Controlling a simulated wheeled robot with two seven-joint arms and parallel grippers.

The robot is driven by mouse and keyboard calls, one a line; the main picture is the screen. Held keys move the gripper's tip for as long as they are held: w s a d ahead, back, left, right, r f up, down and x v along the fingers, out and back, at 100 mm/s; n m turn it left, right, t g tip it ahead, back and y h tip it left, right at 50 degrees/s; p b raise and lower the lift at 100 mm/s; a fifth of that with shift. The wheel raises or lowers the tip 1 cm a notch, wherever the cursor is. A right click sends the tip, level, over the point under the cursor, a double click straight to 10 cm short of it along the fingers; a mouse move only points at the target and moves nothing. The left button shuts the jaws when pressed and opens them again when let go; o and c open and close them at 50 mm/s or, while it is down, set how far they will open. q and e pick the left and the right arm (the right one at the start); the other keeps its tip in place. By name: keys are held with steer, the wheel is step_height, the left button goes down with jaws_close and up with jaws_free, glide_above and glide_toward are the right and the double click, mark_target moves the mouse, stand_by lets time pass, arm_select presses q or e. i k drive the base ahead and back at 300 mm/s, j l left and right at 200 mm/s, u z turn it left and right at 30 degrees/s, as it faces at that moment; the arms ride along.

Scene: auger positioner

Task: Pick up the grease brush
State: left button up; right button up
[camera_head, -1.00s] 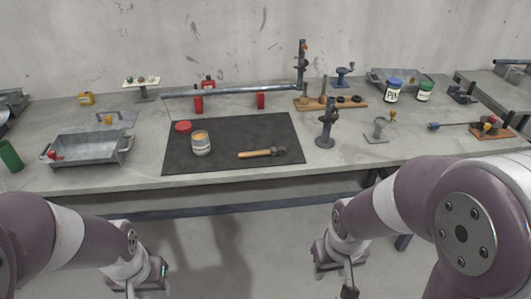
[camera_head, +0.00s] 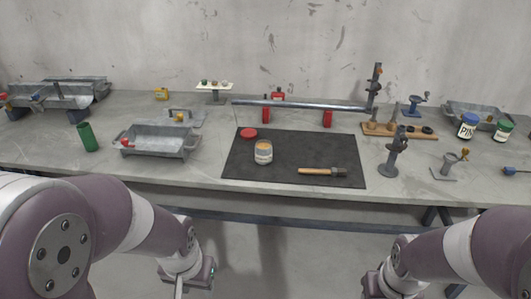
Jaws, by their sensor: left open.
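The grease brush (camera_head: 322,171) lies flat on the dark mat (camera_head: 290,147), with its wooden handle to the left and its dark head to the right. An open grease tin (camera_head: 263,153) stands upright on the mat to the left of the brush. My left gripper (camera_head: 186,286) is open and empty, low in front of the bench, apart from the brush and to its lower left. My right gripper (camera_head: 372,288) shows only in part at the bottom edge, and its fingers are cut off.
A red lid (camera_head: 249,133) lies on the mat. A metal tray (camera_head: 160,143) and a green cup (camera_head: 87,137) stand to the left. A dark metal stand (camera_head: 393,155) stands right of the mat. A long bar (camera_head: 300,105) on red supports lies behind it.

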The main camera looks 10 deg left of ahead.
mark_target(334, 171)
steer(key=u, duration=0.95)
steer(key=l+u, duration=1.25)
steer(key=k+l+u, duration=0.15)
steer(key=l+u, duration=0.25)
steer(key=k+l, duration=0.1)
steer(key=l, duration=0.25)
steer(key=l+u, duration=0.1)
steer(key=l, duration=0.3)
steer(key=k+l, duration=0.15)
steer(key=l, duration=0.2)
steer(key=k+l+u, duration=0.1)
steer(key=l, duration=0.25)
steer(key=k+l, duration=0.1)
steer(key=l, duration=0.25)
